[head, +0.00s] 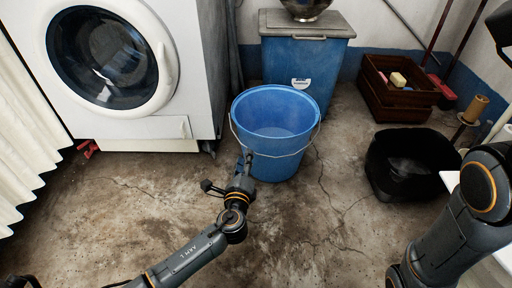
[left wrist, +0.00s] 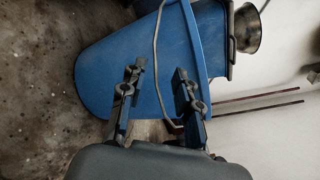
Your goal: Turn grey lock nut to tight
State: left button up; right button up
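I cannot make out a grey lock nut in either view. My left gripper (head: 245,162) is in front of the blue bucket (head: 256,168), pointing toward it. In the left wrist view, the two fingers of my left gripper (left wrist: 159,75) stand apart with nothing held between them. The blue bucket (left wrist: 105,78) and its wire handle lie beyond the fingers there. I cannot tell whether the fingers touch it. My right arm shows at the right edge of the head view, but its gripper is out of view.
A washing machine (head: 125,75) stands at the left. A blue lidded bin (head: 298,68) is behind the bucket. A black tub (head: 407,165) and a brown crate (head: 388,98) are at the right. Concrete floor (head: 130,205) is clear at the left front.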

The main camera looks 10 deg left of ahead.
pick_arm(q)
jog(key=w+d+r+n+t+h, duration=0.1)
jog(key=d+r+h, duration=0.1)
jog(key=r, duration=0.4)
jog(key=shift+w+d+r, duration=0.2)
jog(key=shift+d, duration=0.6)
